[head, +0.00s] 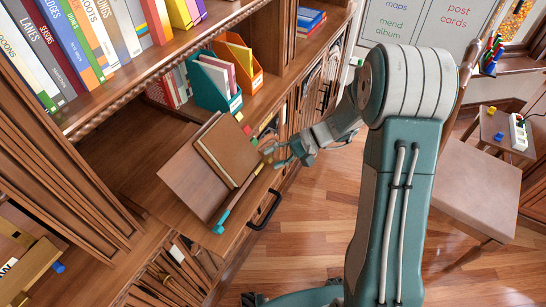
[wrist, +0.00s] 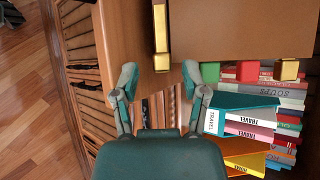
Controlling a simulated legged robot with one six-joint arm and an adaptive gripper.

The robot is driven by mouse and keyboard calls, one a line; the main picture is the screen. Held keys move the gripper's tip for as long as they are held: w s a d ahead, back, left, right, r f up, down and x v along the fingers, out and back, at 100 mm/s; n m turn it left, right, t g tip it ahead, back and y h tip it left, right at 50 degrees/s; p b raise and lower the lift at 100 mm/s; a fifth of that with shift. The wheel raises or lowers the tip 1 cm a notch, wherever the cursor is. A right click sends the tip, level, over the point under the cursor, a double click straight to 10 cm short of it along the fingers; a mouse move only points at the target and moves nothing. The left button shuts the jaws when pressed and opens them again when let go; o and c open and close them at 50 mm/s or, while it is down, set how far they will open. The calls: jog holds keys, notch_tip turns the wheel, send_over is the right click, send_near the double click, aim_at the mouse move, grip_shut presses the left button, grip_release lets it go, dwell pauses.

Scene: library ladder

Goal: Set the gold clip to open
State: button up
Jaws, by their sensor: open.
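The gold clip (wrist: 160,36) is a narrow upright bar with a wider end block, at the edge of the brown book on the sloped wooden stand (head: 186,181). In the head view, a small gold piece (head: 259,168) shows at the stand's right corner, close to my fingers. My gripper (wrist: 160,78) is open and empty. Its two fingertips are apart, one to each side below the clip's end block in the wrist view. I cannot tell whether either finger touches it. In the head view, my gripper (head: 278,155) is beside the stand's right edge.
Green (wrist: 210,72), red (wrist: 247,71) and gold (wrist: 286,70) blocks line the stand's edge. Teal (head: 214,82) and orange (head: 238,65) file holders stand behind. A dark handle (head: 265,212) juts below. Wooden floor lies open.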

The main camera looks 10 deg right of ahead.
jog(key=v, duration=1.1)
jog(key=shift+d, duration=0.25)
jog(key=s+a+r+n+t+h, duration=0.2)
jog(key=s+r+h, duration=0.4)
jog(key=s, duration=0.5)
jog(key=s+a+r+n+t+h, duration=0.1)
jog(key=s+r+n+t+h, duration=0.1)
jog(key=s+r+h, duration=0.4)
jog(key=s+r+t, duration=0.1)
jog(key=s, duration=0.3)
jog(key=shift+s+a+r+t, duration=0.2)
jog(key=shift+s+a+t, duration=0.1)
jog(key=shift+s+a, duration=0.1)
